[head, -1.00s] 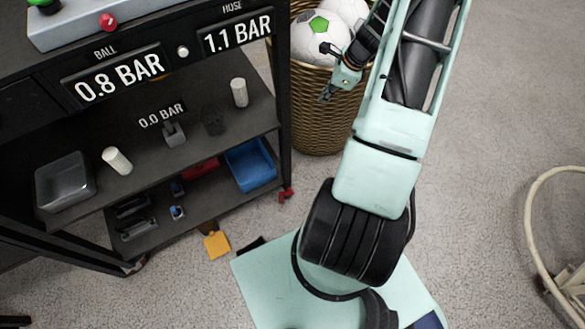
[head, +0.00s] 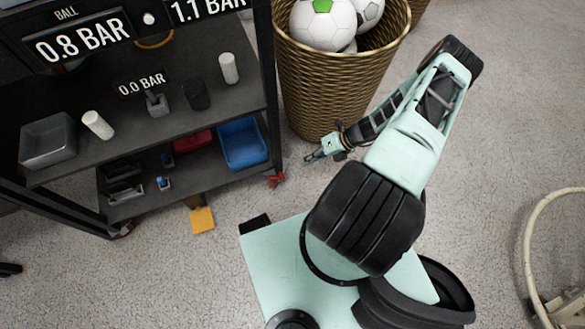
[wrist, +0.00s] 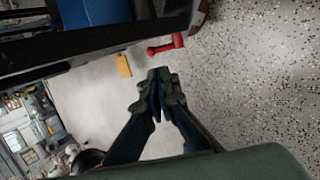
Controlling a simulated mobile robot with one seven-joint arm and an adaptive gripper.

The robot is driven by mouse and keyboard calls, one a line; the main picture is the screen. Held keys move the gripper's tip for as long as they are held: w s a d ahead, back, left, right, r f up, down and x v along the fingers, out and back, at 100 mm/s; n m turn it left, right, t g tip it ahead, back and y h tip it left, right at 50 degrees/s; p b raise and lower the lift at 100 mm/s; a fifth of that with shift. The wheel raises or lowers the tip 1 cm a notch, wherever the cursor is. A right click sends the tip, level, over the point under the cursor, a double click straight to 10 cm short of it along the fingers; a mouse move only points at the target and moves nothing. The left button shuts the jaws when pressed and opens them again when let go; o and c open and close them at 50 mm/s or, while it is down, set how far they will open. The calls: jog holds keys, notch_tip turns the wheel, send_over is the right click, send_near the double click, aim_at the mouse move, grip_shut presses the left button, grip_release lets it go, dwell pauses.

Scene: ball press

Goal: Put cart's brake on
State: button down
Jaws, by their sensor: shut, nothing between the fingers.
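The black cart (head: 200,60) stands at the left with two shelves in view. A red brake lever (head: 275,180) sticks out low at its front right leg, near the floor. The same red lever (wrist: 166,46) shows in the wrist view, just beyond the fingertips, beside a caster (wrist: 200,14). My gripper (head: 307,160) is shut and empty, to the right of the lever and pointing left and down. In the wrist view the gripper (wrist: 160,76) is apart from the lever. I cannot tell the lever's setting.
A wicker basket (head: 325,100) of footballs stands right behind my gripper. A yellow piece (head: 202,219) lies low by the cart's front edge. A hose (head: 540,220) curves at right. Floor between is clear.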

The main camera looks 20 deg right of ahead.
aim_at(276, 177)
jog(key=b+x, duration=0.3)
jog(key=x, duration=1)
jog(key=shift+a+f+b, duration=0.2)
jog(key=shift+b, duration=0.1)
jog(key=shift+w, duration=0.1)
